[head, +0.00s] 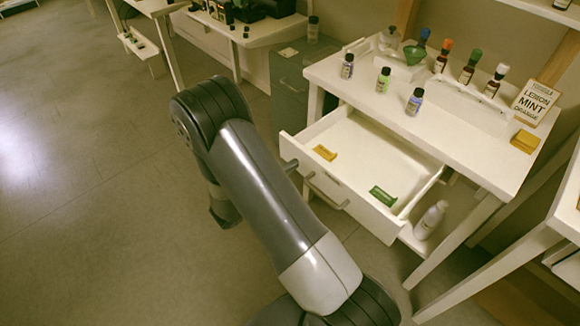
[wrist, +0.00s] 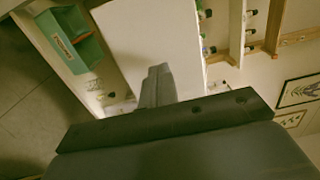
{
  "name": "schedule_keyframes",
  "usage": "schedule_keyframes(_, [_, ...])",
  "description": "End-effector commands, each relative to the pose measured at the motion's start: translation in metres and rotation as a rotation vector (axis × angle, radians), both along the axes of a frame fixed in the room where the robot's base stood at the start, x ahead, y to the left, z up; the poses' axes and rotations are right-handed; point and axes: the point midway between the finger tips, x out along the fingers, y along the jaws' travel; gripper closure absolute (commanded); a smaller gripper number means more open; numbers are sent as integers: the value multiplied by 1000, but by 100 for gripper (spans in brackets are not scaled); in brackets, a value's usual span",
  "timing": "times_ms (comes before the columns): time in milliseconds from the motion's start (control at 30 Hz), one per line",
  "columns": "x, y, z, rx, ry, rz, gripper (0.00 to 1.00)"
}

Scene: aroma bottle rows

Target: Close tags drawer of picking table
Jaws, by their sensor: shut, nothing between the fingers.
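The tags drawer (head: 360,150) of the white picking table (head: 455,128) stands pulled out in the head view. It holds a yellow tag (head: 325,153) and a green tag (head: 383,196). I cannot tell which surface that panel is. In the head view my arm hides most of the gripper, so contact with the drawer cannot be told.
A white bottle (head: 430,220) stands below the drawer. Another white table (head: 565,215) is at right. Open floor (head: 90,170) lies to the left.

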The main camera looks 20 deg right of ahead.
Motion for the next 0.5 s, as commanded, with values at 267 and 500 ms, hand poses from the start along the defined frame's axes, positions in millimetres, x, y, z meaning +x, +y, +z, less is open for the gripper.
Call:
schedule_keyframes(267, [1, -1, 0, 0, 0, 0, 100])
schedule_keyframes(500, [2, -6, 0, 0, 0, -2, 100])
